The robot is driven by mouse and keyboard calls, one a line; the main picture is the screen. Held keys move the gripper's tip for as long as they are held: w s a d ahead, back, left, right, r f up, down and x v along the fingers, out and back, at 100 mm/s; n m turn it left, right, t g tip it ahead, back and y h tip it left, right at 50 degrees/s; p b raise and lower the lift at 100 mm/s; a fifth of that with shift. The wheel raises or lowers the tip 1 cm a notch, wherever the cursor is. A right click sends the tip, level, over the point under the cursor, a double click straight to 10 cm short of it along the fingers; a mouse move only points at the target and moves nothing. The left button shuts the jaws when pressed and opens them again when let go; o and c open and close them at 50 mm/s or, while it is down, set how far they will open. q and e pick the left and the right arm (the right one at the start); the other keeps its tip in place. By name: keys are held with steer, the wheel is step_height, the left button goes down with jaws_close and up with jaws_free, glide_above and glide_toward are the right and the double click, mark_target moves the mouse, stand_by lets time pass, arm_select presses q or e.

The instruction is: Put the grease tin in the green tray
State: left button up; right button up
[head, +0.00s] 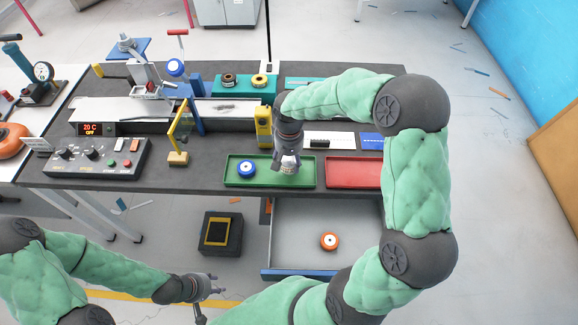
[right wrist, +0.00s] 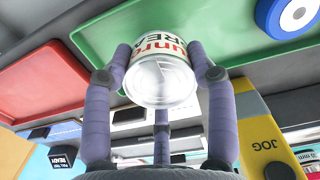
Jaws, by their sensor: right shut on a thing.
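The grease tin (right wrist: 162,75) is a white can with red and dark lettering, its round metal end facing my right wrist camera. My right gripper (right wrist: 165,75) is shut on it, with fingers on both sides. In the head view the tin (head: 288,167) shows just below my right gripper (head: 287,158), over the right half of the green tray (head: 238,181). I cannot tell whether it touches the tray floor. The green tray also shows in the right wrist view (right wrist: 150,22). My left gripper (head: 206,296) is low at the front, away from the bench, with its fingers apart and empty.
A blue and white roll (head: 246,169) lies in the green tray's left half. A red tray (head: 352,173) is to the right, a yellow device (head: 263,127) behind. A control box (head: 98,157) stands left.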

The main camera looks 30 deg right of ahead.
mark_target(289, 165)
steer(key=shift+w+f+b, duration=0.15)
steer(key=shift+f+b, duration=0.25)
steer(key=shift+f, duration=1.2)
steer(key=shift+f, duration=0.15)
steer(key=o, duration=1.2)
steer(key=shift+o, duration=0.2)
steer(key=shift+r, duration=0.25)
step_height(289, 165, up, 12)
steer(key=p, duration=0.3)
steer(key=shift+f, duration=0.1)
